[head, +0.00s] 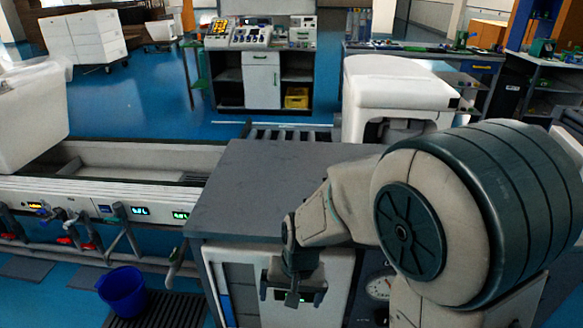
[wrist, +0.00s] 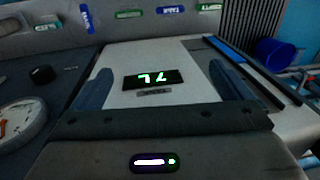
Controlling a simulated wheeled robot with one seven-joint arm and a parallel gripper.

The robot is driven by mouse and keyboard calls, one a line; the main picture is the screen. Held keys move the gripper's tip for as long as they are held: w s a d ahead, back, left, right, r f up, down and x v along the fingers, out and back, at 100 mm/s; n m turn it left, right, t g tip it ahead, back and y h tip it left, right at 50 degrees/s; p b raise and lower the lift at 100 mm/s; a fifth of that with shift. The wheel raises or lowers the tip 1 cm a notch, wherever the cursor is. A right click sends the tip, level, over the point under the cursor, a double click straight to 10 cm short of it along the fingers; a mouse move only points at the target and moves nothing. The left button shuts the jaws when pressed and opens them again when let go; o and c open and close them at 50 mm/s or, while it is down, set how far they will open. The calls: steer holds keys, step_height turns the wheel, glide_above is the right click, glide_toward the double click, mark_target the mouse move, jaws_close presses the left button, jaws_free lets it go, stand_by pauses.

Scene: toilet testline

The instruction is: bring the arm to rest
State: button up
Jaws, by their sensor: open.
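My arm reaches in from the right in the head view, bent downward at the wrist. My gripper (head: 293,296) hangs in front of the white cabinet front below the grey counter (head: 270,185). In the wrist view my gripper (wrist: 160,76) is open, its two dark fingers wide apart with nothing held between them. Between the fingers shows a pale panel with a green lit display (wrist: 153,79), apparently reading 7L upside down. I cannot tell whether the fingertips touch the panel.
A round gauge (head: 378,288) sits close right of my gripper. A blue bucket (head: 123,291) stands on the floor at left. A white trough line (head: 100,190) runs left of the counter. A white toilet-like unit (head: 400,85) stands behind the counter. The counter top is bare.

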steer(key=s+d+r+p, duration=0.2)
steer(key=d+r, duration=0.3)
steer(key=r, duration=0.3)
steer(key=s+d+r+t+h+p, duration=0.1)
steer(key=s+d+r+p, duration=0.2)
steer(key=d+r+p, duration=0.2)
steer(key=s+d+r+t+p, duration=0.1)
steer(key=s+d+r+p, duration=0.2)
steer(key=r, duration=0.8)
steer(key=shift+s+d+r+n, duration=0.25)
steer(key=shift+d+n, duration=0.05)
steer(key=shift+d, duration=0.75)
